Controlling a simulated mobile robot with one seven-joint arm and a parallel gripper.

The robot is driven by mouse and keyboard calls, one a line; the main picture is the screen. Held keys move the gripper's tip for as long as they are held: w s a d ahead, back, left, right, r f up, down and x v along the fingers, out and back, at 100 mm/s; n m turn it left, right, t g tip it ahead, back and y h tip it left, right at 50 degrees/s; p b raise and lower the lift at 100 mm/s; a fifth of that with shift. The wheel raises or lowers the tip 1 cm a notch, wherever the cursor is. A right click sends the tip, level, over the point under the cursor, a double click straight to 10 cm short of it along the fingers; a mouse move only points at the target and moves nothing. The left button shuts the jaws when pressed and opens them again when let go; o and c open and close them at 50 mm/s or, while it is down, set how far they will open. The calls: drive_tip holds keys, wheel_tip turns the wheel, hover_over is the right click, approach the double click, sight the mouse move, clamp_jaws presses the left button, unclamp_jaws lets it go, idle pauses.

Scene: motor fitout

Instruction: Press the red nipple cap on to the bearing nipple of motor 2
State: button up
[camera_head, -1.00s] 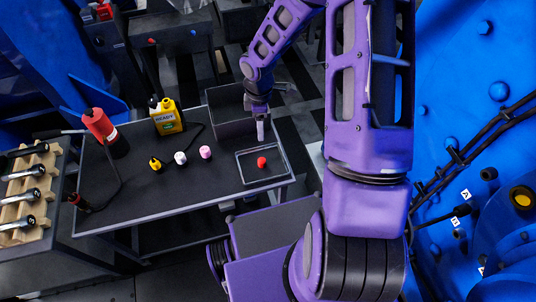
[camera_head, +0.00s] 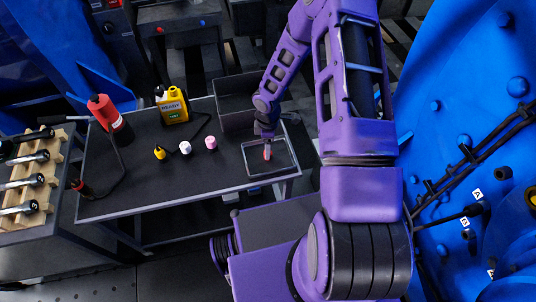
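My gripper (camera_head: 267,148) is low over the shallow grey tray (camera_head: 286,166) at the right end of the dark table. It points straight down. A little red of the nipple cap (camera_head: 267,154) shows at its fingertips, and the rest of the cap is hidden. The fingers are too small to tell whether they are shut on the cap. A large blue motor housing (camera_head: 450,80) fills the right side, with small A and B tags and black cables. I cannot tell which fitting is the bearing nipple or which motor number this is.
On the table (camera_head: 130,190) stand a yellow cap (camera_head: 159,153), a white cap (camera_head: 185,147), a pink cap (camera_head: 210,142), a yellow-black tester (camera_head: 172,106), a red cylinder (camera_head: 109,117) and a dark open bin (camera_head: 236,107). A wooden rack (camera_head: 35,175) holds tools at left.

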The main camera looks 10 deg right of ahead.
drive_tip(key=shift+f, duration=1.5)
clamp_jaws()
